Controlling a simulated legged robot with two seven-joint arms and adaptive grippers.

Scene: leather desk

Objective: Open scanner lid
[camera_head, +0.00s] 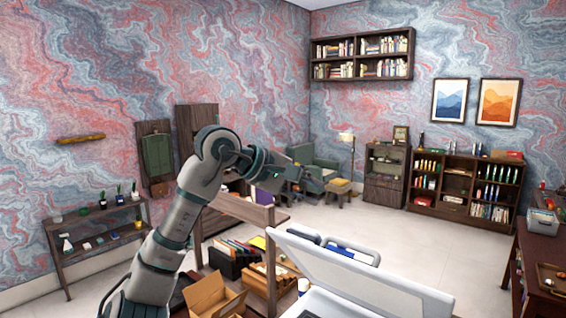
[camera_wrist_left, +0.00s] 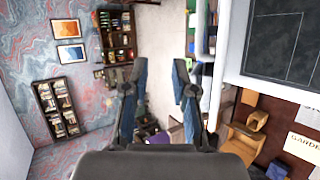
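The scanner is at the bottom of the head view, cut off by the frame edge. Its white lid (camera_head: 362,278) is raised and tilted, standing apart from the pale scanner body (camera_head: 318,304). In the left wrist view a white-framed dark panel (camera_wrist_left: 285,38), which looks like the scanner bed, fills the upper right. My left gripper (camera_head: 308,180) is up in the air, beyond and above the lid, and looks apart from it. In the left wrist view its two fingers (camera_wrist_left: 158,95) are spread with nothing between them. My right gripper is not in view.
Cardboard boxes (camera_head: 215,298) and a wooden shelf unit (camera_head: 245,213) stand left of the scanner. A dark desk (camera_head: 540,255) with small items is at the right edge. Open floor (camera_head: 430,245) lies beyond the scanner, with bookcases (camera_head: 465,188) along the far wall.

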